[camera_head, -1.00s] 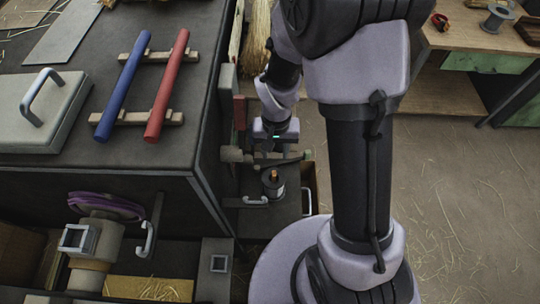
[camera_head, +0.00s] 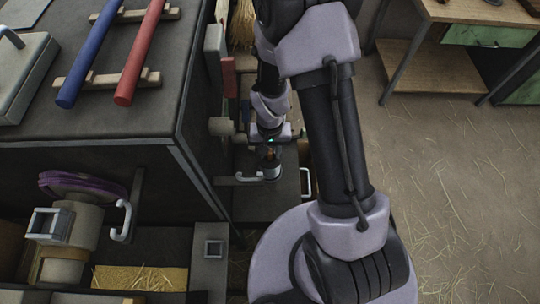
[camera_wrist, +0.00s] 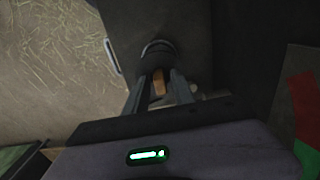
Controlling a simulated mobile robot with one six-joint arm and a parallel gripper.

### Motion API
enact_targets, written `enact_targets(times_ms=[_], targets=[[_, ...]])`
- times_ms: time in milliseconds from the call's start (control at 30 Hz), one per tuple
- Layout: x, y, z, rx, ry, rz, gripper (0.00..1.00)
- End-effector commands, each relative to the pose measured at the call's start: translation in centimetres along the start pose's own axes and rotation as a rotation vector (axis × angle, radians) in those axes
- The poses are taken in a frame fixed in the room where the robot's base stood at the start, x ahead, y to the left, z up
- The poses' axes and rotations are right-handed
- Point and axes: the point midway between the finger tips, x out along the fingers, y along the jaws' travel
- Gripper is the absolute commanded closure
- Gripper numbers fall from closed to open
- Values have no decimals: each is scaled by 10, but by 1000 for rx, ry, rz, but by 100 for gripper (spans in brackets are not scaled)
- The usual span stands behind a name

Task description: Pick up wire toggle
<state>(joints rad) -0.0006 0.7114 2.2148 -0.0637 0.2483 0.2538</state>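A small orange-brown wooden peg, which looks like the wire toggle (camera_wrist: 159,82), stands at a dark, round spool (camera_wrist: 158,54) in the wrist view. My gripper (camera_wrist: 158,76) points at the spool with its two fingers apart, one on each side of the toggle. A narrow gap seems to show on both sides of the toggle. In the head view, my gripper (camera_head: 269,154) is directly above the spool (camera_head: 271,173), and the toggle is mostly hidden there between the fingers.
The spool stands on a low dark shelf (camera_head: 260,203) beside the dark bench (camera_head: 130,115). A light crank handle (camera_head: 238,179) lies left of the spool. A red block (camera_head: 229,77) sticks out from the bench side. Open straw-strewn floor (camera_head: 450,180) lies to the right.

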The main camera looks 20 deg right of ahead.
Motion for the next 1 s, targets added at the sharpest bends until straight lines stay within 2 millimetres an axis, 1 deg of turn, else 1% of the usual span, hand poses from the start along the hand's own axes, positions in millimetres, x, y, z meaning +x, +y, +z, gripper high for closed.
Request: enact_targets(times_ms=[33, 100, 133, 467, 567, 733, 767, 867, 1000], targets=[[0, 0, 0, 0, 0, 0, 82], [0, 0, 0, 0, 0, 0, 95], [0, 0, 0, 0, 0, 0, 100], [-2, 0, 0, 0, 0, 0, 100], [-11, 0, 0, 0, 0, 0, 100], [-40, 0, 0, 0, 1, -1, 100], [-41, 3, 1, 2, -1, 0, 100], [-40, 24, 10, 4, -2, 0, 100], [-44, 57, 23, 7, -2, 0, 100]])
